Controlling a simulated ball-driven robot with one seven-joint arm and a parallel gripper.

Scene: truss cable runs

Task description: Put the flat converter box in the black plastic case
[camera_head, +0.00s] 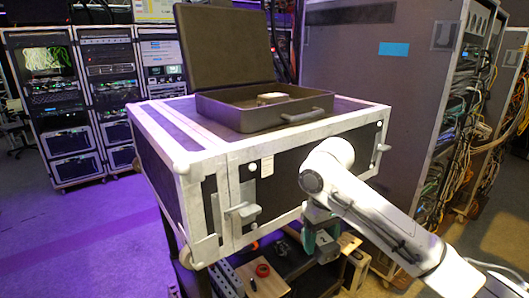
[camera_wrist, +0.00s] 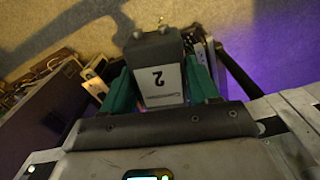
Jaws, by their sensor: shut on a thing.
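The black plastic case (camera_head: 245,121) stands open on top of a large flight case, its lid (camera_head: 225,48) raised at the back. A small pale item (camera_head: 272,98) lies inside it; I cannot tell what it is. My gripper (camera_head: 320,245) hangs low in front of the flight case, below and to the right of the plastic case. In the wrist view its green fingers (camera_wrist: 160,72) are shut on a dark grey box with a white label marked 2, which looks like the flat converter box (camera_wrist: 155,47). In the head view the held box is mostly hidden.
The flight case (camera_head: 290,172) has light metal edges and front latches. Under it is a lower shelf with wooden blocks and a red roll (camera_head: 262,270). A tall grey cabinet (camera_head: 370,100) stands close behind on the right. Racks (camera_head: 110,95) stand at the left; open floor lies before them.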

